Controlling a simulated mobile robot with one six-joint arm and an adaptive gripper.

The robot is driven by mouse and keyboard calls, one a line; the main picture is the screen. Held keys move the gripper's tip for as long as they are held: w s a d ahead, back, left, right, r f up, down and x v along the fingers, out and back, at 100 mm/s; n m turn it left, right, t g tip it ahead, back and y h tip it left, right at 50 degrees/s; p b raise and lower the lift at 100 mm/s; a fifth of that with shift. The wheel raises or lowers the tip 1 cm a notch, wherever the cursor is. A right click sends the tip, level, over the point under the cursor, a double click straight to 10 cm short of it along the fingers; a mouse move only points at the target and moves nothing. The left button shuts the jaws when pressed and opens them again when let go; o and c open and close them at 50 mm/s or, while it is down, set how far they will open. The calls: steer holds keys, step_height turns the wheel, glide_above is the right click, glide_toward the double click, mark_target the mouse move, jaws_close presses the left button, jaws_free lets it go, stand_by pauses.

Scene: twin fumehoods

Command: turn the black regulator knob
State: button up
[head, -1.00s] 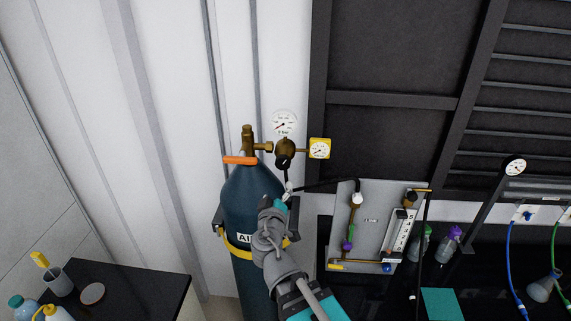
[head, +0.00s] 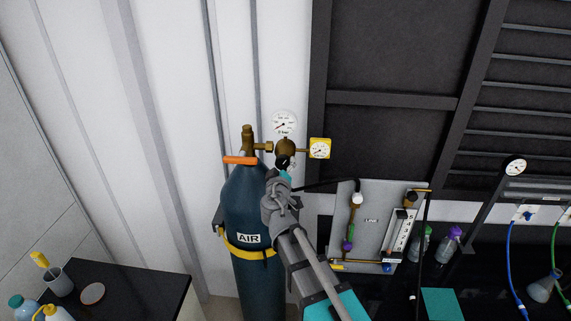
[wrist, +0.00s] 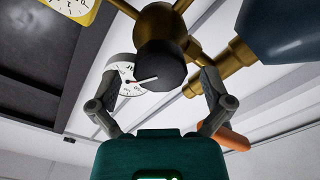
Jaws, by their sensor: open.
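The black regulator knob (wrist: 160,65) sits on the brass regulator body (wrist: 160,22) and faces my wrist camera. In the head view the brass regulator (head: 285,147) is on top of the dark blue AIR cylinder (head: 246,200), and the knob is mostly hidden behind my gripper (head: 287,165). In the wrist view my gripper (wrist: 158,92) is open, with one finger to each side of the knob. Both fingertips appear apart from the knob, with nothing held.
A round white gauge (head: 284,122) stands above the regulator and a yellow square gauge (head: 320,149) to its right. An orange handle (head: 240,160) is at the cylinder's neck. A panel with tubes (head: 375,225) is at right. A black table (head: 130,290) is at lower left.

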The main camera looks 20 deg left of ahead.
steer(key=shift+x, duration=0.95)
steer(key=shift+s, duration=0.1)
steer(key=c, duration=1.1)
steer(key=shift+d, duration=0.2)
steer(key=shift+c, duration=0.2)
steer(key=shift+a, duration=0.2)
steer(key=shift+n, duration=0.4)
